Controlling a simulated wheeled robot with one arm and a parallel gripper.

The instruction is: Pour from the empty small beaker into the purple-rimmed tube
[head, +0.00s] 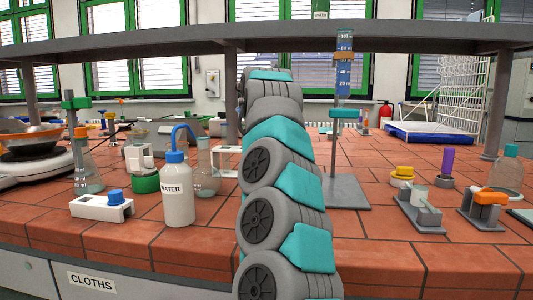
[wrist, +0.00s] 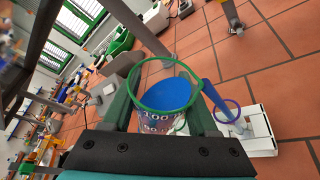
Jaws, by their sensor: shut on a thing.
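My gripper (wrist: 163,112) is shut on a clear beaker (wrist: 158,127) with a green rim and white scale marks, in the wrist view. The inside of the beaker looks blue, like liquid, rather than empty. A purple-blue ring (wrist: 227,111), seemingly the rim of the purple-rimmed tube, shows just right of the beaker over a white holder (wrist: 262,128). The beaker and ring look apart. In the head view my arm hides the gripper and beaker; part of a white holder (head: 226,160) shows behind the arm.
A water wash bottle (head: 177,195) and a white block with a blue knob (head: 90,207) stand left of my arm. A stand (head: 345,190) is to the right. A grey shelf (head: 150,44) crosses above the bench.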

